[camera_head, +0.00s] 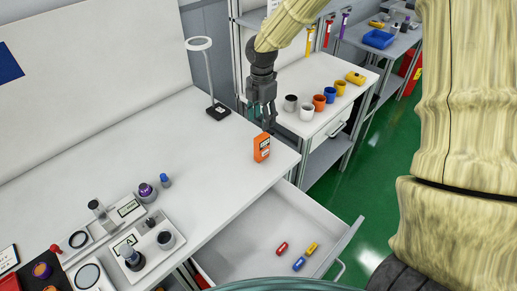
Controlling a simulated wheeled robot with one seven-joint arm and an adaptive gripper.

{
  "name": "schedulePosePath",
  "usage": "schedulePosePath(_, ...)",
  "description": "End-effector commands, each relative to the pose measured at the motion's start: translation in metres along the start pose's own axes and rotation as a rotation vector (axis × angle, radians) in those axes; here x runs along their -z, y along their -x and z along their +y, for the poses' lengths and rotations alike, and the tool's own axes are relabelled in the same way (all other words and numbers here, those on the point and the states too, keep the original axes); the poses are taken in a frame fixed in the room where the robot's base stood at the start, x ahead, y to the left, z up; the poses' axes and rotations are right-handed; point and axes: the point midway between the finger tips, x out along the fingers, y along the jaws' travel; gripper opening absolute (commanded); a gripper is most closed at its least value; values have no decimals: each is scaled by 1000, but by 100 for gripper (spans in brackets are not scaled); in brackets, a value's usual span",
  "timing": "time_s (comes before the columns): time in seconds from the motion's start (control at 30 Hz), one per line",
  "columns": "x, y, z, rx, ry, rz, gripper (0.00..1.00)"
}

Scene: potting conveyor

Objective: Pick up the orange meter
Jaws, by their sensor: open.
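The orange meter (262,148) stands upright on the white workbench (215,158), near its right end. It has a small pale display or label on its face. My gripper (267,124) is dark grey and points down just above and behind the meter's top. Its fingers are open and nothing shows between them. I cannot tell whether a fingertip touches the meter.
A ring lamp (217,111) stands behind on the bench. An open drawer (240,250) juts out in front, holding small coloured items. Instruments in trays (151,252) fill the bench's front left. Several cups, including an orange one (319,102), stand on the neighbouring table.

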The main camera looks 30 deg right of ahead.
Motion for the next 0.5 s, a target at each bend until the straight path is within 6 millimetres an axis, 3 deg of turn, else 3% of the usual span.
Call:
schedulePosePath(0.27,0,-20,0,1,0,0,52)
schedulePosePath(0.5,-1,-49,-1,1,-1,0,52)
